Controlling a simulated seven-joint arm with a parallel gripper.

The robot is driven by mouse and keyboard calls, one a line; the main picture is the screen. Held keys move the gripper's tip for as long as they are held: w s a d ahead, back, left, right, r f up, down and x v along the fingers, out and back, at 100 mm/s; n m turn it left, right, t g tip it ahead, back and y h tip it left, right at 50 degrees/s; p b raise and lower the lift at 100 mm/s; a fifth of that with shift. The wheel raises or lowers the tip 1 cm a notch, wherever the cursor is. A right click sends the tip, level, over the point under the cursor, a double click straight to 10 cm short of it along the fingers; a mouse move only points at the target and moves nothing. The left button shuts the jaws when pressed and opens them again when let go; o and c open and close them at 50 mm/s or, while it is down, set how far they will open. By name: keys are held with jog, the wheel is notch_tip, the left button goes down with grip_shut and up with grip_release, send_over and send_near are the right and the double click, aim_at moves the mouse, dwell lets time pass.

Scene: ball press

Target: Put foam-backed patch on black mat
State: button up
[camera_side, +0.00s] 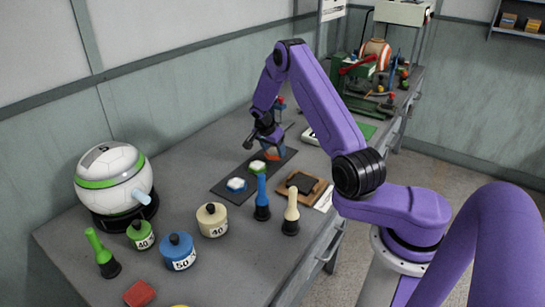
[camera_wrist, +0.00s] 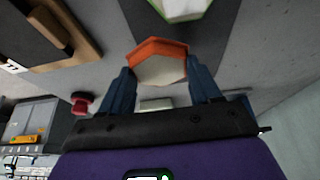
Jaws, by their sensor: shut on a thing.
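My gripper (camera_side: 272,149) is shut on a foam-backed patch with an orange rim, seen in the side view (camera_side: 273,155) at the far end of the black mat (camera_side: 278,164). In the wrist view, the fingers (camera_wrist: 160,88) hold the patch (camera_wrist: 161,69) by its two sides, with the pale face showing. I cannot tell whether it touches the mat or hangs just above it. A green-edged patch (camera_side: 258,167) and a blue-edged patch (camera_side: 236,184) lie in a row on the mat. The green-edged one also shows at the wrist view's top (camera_wrist: 182,8).
A wooden tray (camera_side: 291,193) with a dark pad lies right of the mat. Blue (camera_side: 262,200) and cream (camera_side: 291,214) handled tools, round weights (camera_side: 178,252) and a white ball-shaped machine (camera_side: 113,180) stand nearer. A green press (camera_side: 370,95) stands at the back.

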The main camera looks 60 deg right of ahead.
aim_at(271, 152)
jog(key=shift+w+d+f, duration=0.1)
jog(key=shift+w+f, duration=0.05)
jog(key=shift+f, duration=0.8)
jog(key=shift+w+d+f, duration=0.1)
jog(key=shift+f, duration=0.85)
jog(key=shift+f, duration=0.1)
jog(key=o, duration=1)
